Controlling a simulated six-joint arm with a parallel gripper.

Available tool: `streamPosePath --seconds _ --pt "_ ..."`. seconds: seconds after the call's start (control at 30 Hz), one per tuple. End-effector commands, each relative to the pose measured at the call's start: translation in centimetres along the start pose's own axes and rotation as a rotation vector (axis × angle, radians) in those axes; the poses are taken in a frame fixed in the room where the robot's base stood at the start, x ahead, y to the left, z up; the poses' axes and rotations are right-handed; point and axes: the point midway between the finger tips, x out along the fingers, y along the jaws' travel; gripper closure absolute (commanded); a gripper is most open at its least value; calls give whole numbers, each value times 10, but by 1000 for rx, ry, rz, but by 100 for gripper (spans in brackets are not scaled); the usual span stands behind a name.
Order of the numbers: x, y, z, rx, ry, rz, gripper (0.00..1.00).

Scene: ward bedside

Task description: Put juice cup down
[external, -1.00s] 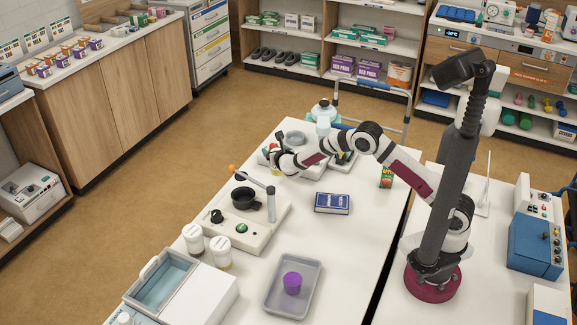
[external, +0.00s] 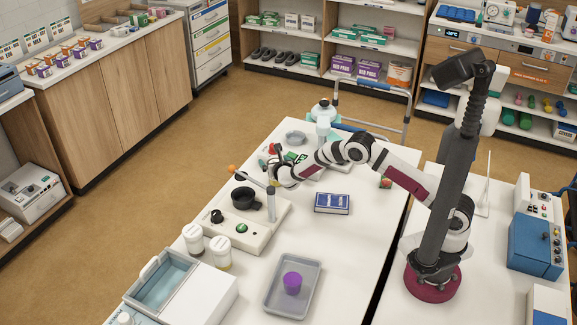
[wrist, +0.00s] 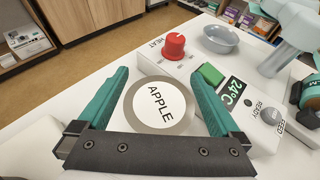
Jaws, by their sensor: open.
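The juice cup (wrist: 160,104) shows from above in the wrist view as a round lid with a grey rim and the word APPLE. It sits between the teal fingers of my gripper (wrist: 160,76), which are spread on either side of it. In the external view my gripper (external: 271,174) is low over the far left part of the white table, and the cup is mostly hidden there. I cannot tell whether its base touches the table.
A white warmer with a red HEAT knob (wrist: 174,46) and a 24° display (wrist: 231,92) stands just beyond the cup. A grey bowl (wrist: 220,39) is behind. A white unit with a black cup (external: 245,204) is close by. A blue book (external: 332,203) lies right; a grey tray (external: 272,298) holds a purple cup (external: 292,283).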

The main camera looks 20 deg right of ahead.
Motion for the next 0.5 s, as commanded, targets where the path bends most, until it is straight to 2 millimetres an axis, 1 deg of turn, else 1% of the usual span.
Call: streamPosePath --seconds 0.07,0.17,0.4,0.5 --pt "-6 1 2 0 0 1 0" --pt "-26 1 2 -2 0 3 0" --pt "-84 2 2 -1 -1 4 0" --pt "-102 1 2 -1 -1 3 0"
